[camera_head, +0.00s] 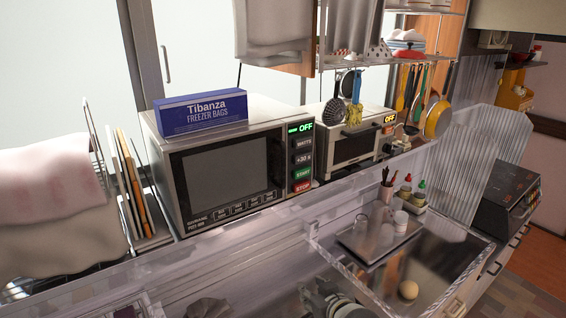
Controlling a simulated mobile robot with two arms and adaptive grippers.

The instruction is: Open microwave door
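The microwave (230,165) stands on the shelf above the counter, left of centre. Its dark-windowed door (222,172) looks closed, flush with the front. A green OFF display and a column of buttons (303,160) sit to the right of the door. My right gripper (330,296) is at the bottom edge, below and apart from the microwave. It is partly cut off and its fingers are not clear. A dark shape (207,308) at the bottom edge may be part of my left gripper; its fingers cannot be made out.
A blue freezer bags box (201,112) lies on the microwave. A toaster oven (352,140) stands to its right, with utensils hanging in front. A rack with upright boards (130,185) and cloths (55,195) stand left. The sink (440,262) is at lower right.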

